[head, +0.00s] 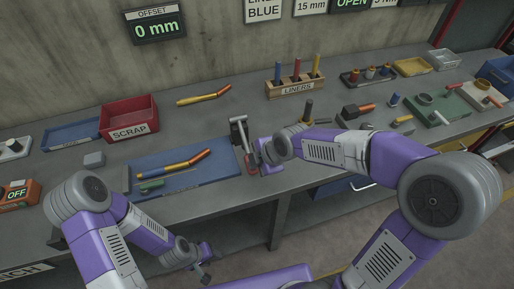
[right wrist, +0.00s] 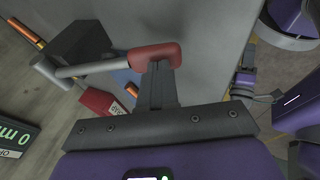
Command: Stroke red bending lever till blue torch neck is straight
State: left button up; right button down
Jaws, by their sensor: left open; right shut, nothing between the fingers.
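The red lever handle (right wrist: 158,54) sits at the end of a grey bar (right wrist: 90,68) in the right wrist view. In the head view the handle (head: 250,164) shows small at the bench's front edge, below the upright grey bender (head: 239,132). My right gripper (right wrist: 158,88) is shut and empty, its fingertips right at the handle; whether they touch it is unclear. It also shows in the head view (head: 259,158), partly hidden by my arm. My left gripper (head: 203,252) is open and empty in front of the bench. I cannot make out a blue torch neck.
Another yellow-red neck (head: 203,95) lies behind. A red scrap bin (head: 128,118) stands left, the liner block (head: 297,87) at the back. The sign (head: 154,25) reads 0 mm.

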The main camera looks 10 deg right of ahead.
jog(key=shift+s+f, duration=0.25)
jog(key=shift+f, duration=0.1)
jog(key=w+a+r+p+v, duration=0.1)
jog(key=p+v, duration=0.4)
jog(key=v, duration=0.9)
jog(key=shift+s+a, duration=0.1)
